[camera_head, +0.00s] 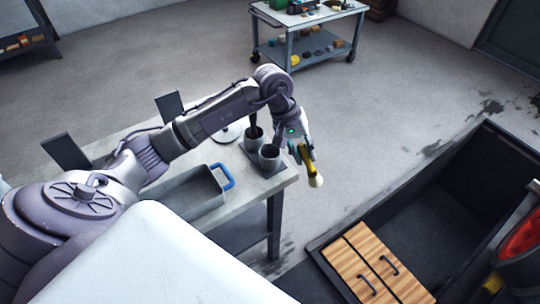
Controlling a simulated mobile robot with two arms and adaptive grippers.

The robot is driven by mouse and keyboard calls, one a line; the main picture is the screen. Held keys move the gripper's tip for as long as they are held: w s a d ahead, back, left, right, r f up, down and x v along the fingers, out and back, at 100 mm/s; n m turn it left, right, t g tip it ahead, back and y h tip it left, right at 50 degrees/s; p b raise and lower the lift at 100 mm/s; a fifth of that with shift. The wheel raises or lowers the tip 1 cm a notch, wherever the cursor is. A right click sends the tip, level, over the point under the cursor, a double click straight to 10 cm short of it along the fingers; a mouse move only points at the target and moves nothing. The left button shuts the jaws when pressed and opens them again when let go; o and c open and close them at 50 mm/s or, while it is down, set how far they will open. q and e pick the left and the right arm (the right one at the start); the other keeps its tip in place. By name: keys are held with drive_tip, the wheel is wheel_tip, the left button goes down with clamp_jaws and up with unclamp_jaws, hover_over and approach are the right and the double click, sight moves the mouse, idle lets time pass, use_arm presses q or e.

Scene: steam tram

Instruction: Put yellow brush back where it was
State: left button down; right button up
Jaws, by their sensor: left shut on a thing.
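My left gripper (302,153) hangs beyond the right end of the table. It is shut on the yellow brush (308,162). The brush has a yellow handle and a pale tip that points down, and it is held over open floor. Two grey cups (269,158) stand on a dark base at the table's right end, just left of the gripper. A dark handle-like thing sticks up from the rear cup (253,138). What is inside the front cup is not clear. My right gripper does not show.
A grey tray with a blue handle (222,177) sits on the table (285,179). Dark upright plates stand at the table's back left. A wheeled cart (290,48) is at the back. A dark pit with wooden doors (372,262) is at the lower right. The floor between is clear.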

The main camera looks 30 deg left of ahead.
use_arm(q)
drive_tip(key=a+r+g+y+p, duration=0.2)
drive_tip(key=a+r+y, duration=0.2)
drive_tip(key=a+r, duration=0.65)
wheel_tip(320, 180, down, 10)
drive_tip(key=p, duration=0.2)
drive_tip(key=shift+w+a+p, duration=0.15)
drive_tip(key=shift+w+p, duration=0.15)
drive_tip(key=shift+w, duration=0.05)
drive_tip(key=c, duration=0.9)
unclamp_jaws()
drive_tip(key=shift+c, duration=0.2)
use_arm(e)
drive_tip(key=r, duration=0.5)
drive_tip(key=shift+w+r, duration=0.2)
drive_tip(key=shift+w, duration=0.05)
use_arm(q)
wheel_tip(320, 180, up, 12)
drive_tip(key=a+b, duration=0.1)
drive_tip(key=b, duration=0.2)
drive_tip(key=shift+w+b, duration=0.25)
drive_tip(key=shift+b, duration=0.1)
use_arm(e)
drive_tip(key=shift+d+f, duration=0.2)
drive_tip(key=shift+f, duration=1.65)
